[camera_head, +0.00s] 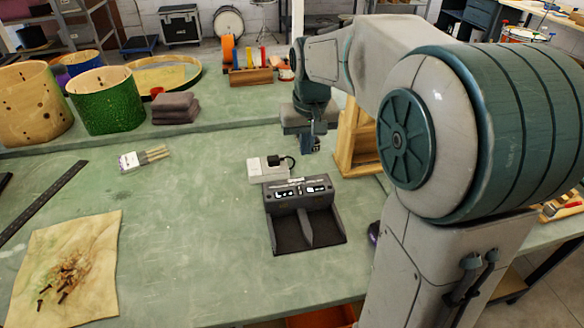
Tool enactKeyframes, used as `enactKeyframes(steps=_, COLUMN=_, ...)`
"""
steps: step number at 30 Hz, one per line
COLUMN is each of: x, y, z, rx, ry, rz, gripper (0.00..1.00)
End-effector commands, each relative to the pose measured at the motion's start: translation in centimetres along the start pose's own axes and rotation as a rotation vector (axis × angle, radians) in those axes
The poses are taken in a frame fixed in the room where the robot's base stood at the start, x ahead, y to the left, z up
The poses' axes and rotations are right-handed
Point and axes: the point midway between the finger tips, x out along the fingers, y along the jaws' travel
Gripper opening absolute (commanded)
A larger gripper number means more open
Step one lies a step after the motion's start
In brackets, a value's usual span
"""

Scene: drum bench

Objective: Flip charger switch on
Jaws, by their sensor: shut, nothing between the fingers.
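A dark grey charger (290,200) with a sloped front, lit white markings and two open bays stands at the middle of the green bench. No switch can be made out clearly on it at this size. My gripper (312,146) hangs above the bench behind the charger and slightly to its right, apart from it. It points down and is shut, with nothing seen in it. Its fingertips are small and dark in this view.
A white box (260,172) with a black cable sits just behind the charger. A wooden frame (347,150) stands right of my gripper. Drum shells (105,105) and folded cloths (175,107) stand at the back left. The bench left of the charger is mostly clear.

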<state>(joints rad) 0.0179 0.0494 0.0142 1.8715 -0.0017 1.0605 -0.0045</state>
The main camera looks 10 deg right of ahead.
Motion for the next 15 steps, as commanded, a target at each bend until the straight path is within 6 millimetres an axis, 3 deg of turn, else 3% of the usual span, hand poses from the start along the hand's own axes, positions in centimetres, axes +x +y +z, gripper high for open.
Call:
enactKeyframes(steps=6, x=1.9, y=0.1, z=-2.5, rx=0.001, ry=-0.02, rz=-0.001, gripper=0.0)
enactKeyframes(steps=11, x=2.9, y=0.1, z=-2.8, rx=0.001, ry=-0.023, rz=-0.001, gripper=0.0)
enactKeyframes(steps=15, x=5.1, y=0.1, z=-2.7, rx=0.001, ry=-0.026, rz=-0.002, gripper=0.0)
